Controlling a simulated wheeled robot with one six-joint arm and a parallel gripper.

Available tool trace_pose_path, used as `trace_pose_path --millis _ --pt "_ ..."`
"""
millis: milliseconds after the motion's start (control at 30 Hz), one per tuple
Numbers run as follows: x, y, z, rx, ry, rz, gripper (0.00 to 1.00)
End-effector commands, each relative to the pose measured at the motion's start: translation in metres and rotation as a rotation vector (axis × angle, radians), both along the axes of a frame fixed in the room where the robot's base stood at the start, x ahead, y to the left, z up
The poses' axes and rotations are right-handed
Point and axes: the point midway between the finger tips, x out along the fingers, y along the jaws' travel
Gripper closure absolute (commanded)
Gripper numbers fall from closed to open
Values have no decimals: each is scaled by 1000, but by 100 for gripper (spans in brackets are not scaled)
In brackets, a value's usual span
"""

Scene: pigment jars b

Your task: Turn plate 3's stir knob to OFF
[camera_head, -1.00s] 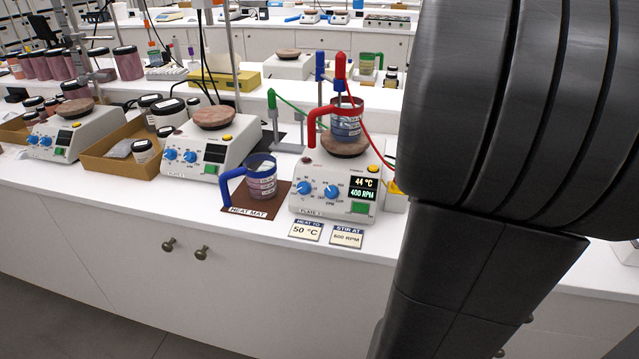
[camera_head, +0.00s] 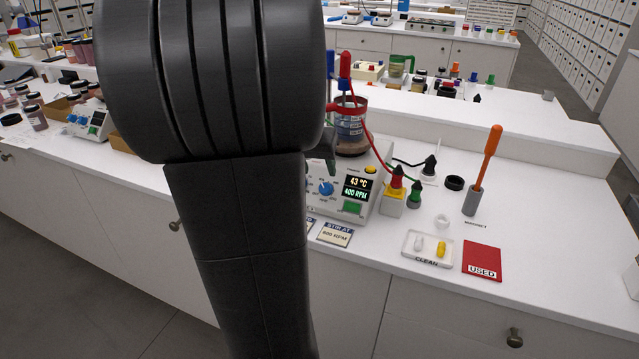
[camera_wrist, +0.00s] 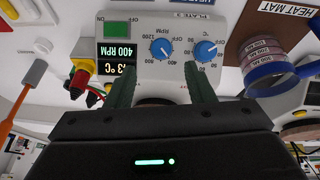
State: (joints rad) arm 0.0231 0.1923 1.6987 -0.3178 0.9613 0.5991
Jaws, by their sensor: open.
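Plate 3 (camera_head: 372,205) is a pale hot plate, partly behind my arm in the head view. Its display (camera_head: 357,188) reads 43 °C and 400 RPM. The stir knob (camera_head: 326,188) is blue and shows just right of my arm. In the wrist view, plate 3's panel (camera_wrist: 150,75) appears upside down, with the stir knob (camera_wrist: 161,49) under RPM marks and the blue heat knob (camera_wrist: 206,51) to its right. My gripper (camera_wrist: 158,72) is open, its dark green fingers either side of the stir knob's line in the picture, the knob beyond the tips. No contact is visible.
A red-handled beaker (camera_head: 350,130) stands on plate 3 with a red cable beside it. Yellow and green plugs, a clean tray (camera_head: 428,249) and a red used mat (camera_head: 482,262) lie to the right.

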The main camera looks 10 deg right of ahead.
Motion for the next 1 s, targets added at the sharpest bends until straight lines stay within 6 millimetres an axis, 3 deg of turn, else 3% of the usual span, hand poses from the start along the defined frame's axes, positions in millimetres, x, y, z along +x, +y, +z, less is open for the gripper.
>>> trace_pose_path --millis 100,333,500,800,833,1000 --pt "7 -8 -26 1 5 -2 51" --pt "18 -18 -60 0 3 -1 51" --pt "22 -20 -70 0 1 0 51" --pt "23 -21 -72 0 -1 0 51" --pt "23 -21 -72 0 -1 0 53" --pt "23 -21 -72 0 -1 0 87"
